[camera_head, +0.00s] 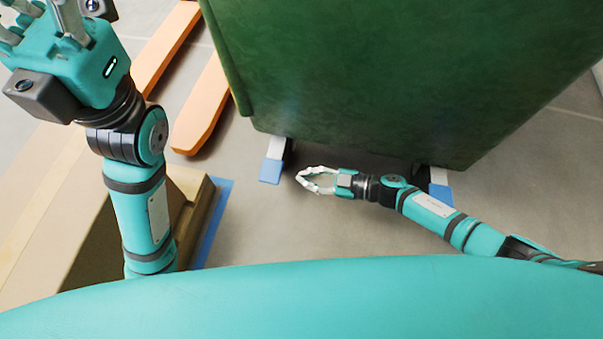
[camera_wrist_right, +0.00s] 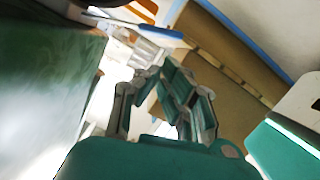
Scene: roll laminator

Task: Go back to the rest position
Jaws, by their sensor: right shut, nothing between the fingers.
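My right gripper (camera_head: 302,178) reaches in from the right in the head view, low over the grey floor. It is shut and empty, just in front of the lower edge of the big green machine body (camera_head: 400,70). The right wrist view shows its jointed fingers (camera_wrist_right: 160,78) with nothing held, and the green panel (camera_wrist_right: 40,75) along the left. My left gripper (camera_head: 45,25) is raised at the top left of the head view, close to the camera. Its fingers are partly cut off by the frame, so their opening is unclear.
Two orange forks (camera_head: 203,108) lie at the upper left, behind my left arm. A beige block (camera_head: 100,225) with a blue strip (camera_head: 212,220) stands at the lower left. Blue-tipped feet (camera_head: 271,170) stick out under the green body. Bare floor (camera_head: 255,225) lies between.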

